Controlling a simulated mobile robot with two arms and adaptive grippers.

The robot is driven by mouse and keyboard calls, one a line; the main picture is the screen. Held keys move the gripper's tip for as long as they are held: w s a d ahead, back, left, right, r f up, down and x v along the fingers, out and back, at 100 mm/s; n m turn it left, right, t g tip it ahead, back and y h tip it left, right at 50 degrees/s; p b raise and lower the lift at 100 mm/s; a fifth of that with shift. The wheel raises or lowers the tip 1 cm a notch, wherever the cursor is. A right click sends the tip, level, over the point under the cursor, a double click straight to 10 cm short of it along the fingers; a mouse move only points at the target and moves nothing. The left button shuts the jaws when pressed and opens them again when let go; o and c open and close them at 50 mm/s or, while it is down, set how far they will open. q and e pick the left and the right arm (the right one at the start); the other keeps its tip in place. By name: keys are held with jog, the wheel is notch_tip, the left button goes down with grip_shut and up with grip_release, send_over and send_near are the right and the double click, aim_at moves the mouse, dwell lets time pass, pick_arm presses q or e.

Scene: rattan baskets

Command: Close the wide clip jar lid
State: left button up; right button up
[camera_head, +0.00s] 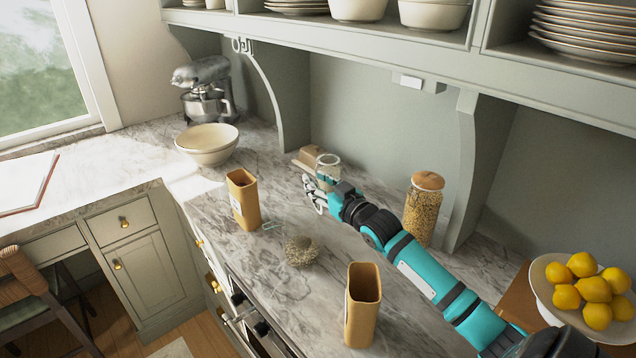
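A small clear glass jar (328,167) stands on the marble counter near the back wall. Its round rim shows at the top, but the jar is too small in view to tell how its lid and clip sit. My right gripper (312,195) is just in front of the jar, on the near side, and covers its lower part. Its fingers look spread apart with nothing between them; whether they touch the jar cannot be told. My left gripper is not in view.
A tall cork-topped jar (422,212) stands behind my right arm. Two tan open containers (243,200) (362,305) and a small nest-like ball (301,251) are on the nearer counter.

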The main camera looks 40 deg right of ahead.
jog(key=s, duration=1.2)
dwell(0.6)
